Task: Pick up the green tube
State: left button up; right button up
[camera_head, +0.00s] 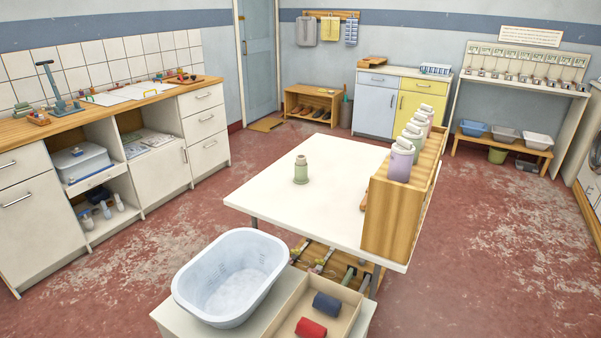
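A pale green tube-like object (301,170) with a narrower greyish top stands upright on the white table (270,205). It is near the middle of the tabletop, with bare surface around it. Neither of my grippers shows in this view, and nothing is touching the green object.
A wooden rack (390,228) with several bottles lines the table's right side. In front stand a pale blue basin (232,278) and a tray (284,315) holding a red roll (311,328) and a dark blue roll (326,304). Open floor (160,245) lies left of the table.

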aim_at(302, 178)
jog(key=u, duration=0.35)
jog(key=i+j+u, duration=0.3)
jog(key=j, duration=0.35)
jog(key=i+j+u, duration=0.3)
jog(key=j, duration=0.35)
jog(key=i+j+u, duration=0.5)
jog(key=i, duration=0.3)
jog(key=i+j+u, duration=0.15)
jog(key=i, duration=0.3)
jog(key=i+j+u, duration=0.15)
jog(key=i, duration=0.3)
jog(key=i+l+z, duration=0.15)
jog(key=i+z, duration=0.55)
jog(key=z, duration=0.15)
jog(key=i+z, duration=0.4)
jog(key=i+j+z, duration=0.25)
jog(key=z, duration=0.2)
jog(key=i+l+z, duration=0.2)
jog(key=i+z, duration=1.05)
jog(key=i+j+z, duration=0.25)
jog(key=i+z, duration=0.2)
jog(key=i+j+z, duration=0.4)
jog(key=k+l, duration=0.05)
jog(key=k, duration=0.05)
